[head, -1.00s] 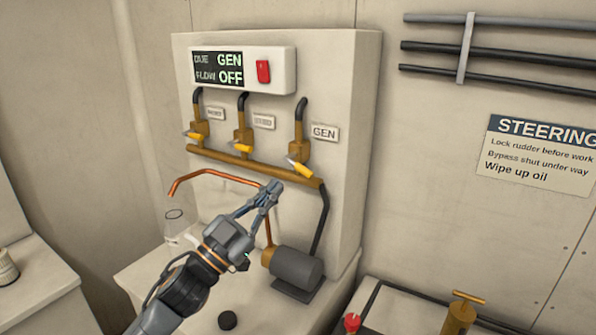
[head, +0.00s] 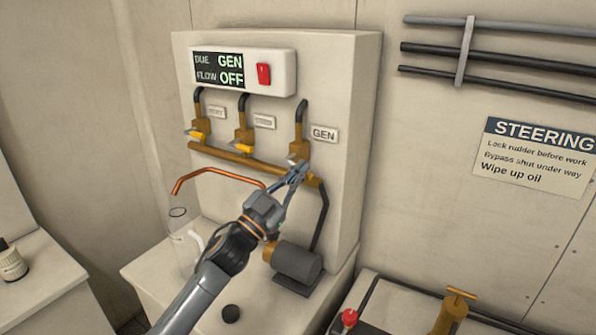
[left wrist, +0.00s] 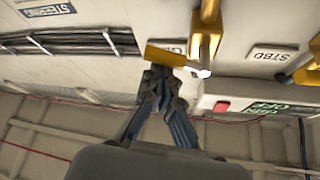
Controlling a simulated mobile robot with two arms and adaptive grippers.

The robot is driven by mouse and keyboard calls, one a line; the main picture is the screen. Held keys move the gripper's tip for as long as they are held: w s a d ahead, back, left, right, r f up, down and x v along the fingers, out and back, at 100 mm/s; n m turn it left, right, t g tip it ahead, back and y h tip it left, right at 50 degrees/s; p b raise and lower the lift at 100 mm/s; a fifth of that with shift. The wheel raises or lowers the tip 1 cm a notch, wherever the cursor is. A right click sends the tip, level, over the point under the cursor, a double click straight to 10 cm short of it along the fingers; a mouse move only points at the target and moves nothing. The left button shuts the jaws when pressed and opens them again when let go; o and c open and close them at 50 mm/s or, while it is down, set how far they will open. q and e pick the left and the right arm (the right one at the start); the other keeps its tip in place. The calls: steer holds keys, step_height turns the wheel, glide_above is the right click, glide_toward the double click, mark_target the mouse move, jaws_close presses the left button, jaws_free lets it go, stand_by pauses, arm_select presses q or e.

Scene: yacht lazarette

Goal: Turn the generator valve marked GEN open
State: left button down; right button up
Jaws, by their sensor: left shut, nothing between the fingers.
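The GEN valve (head: 299,148) is the rightmost of three brass valves on the panel, beside its GEN label (head: 324,134). In the left wrist view its yellow lever (left wrist: 165,55) lies crosswise to the brass body (left wrist: 206,38). In the head view the lever is mostly hidden by my gripper. My left gripper (head: 300,168) is shut and empty, just below the valve. Its fingertips (left wrist: 160,76) are right at the lever; I cannot tell whether they touch. The display (head: 219,68) reads DUE GEN, FLOW OFF. My right gripper is not in view.
Two other valves (head: 242,140) (head: 199,130) stand to the left above the brass manifold (head: 235,160). A copper pipe (head: 215,171), a grey pump (head: 296,264) and a clear container (head: 183,245) are below. A red switch (head: 264,75) is beside the display.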

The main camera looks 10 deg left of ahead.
arm_select(q)
steer(key=shift+f+m+g+h, duration=0.25)
steer(key=shift+m+g, duration=0.1)
steer(key=shift+m, duration=0.35)
steer(key=shift+f+m+g+h, duration=0.1)
steer(key=shift+m+g+h, duration=0.2)
steer(key=shift+m, duration=0.4)
steer(key=a+f+m+g+p, duration=0.1)
steer(key=m+g, duration=0.1)
steer(key=m, duration=0.2)
steer(key=w+a+f+m+g+p, duration=0.1)
steer(key=m+g+p, duration=0.1)
steer(key=m, duration=0.2)
steer(key=a+f+m+g+p, duration=0.1)
steer(key=m+g, duration=0.2)
steer(key=m, duration=0.1)
steer(key=shift+w+a+m+p, duration=0.1)
steer(key=shift+w+m+p, duration=0.05)
steer(key=shift+m+p, duration=0.2)
steer(key=shift+a+f, duration=0.1)
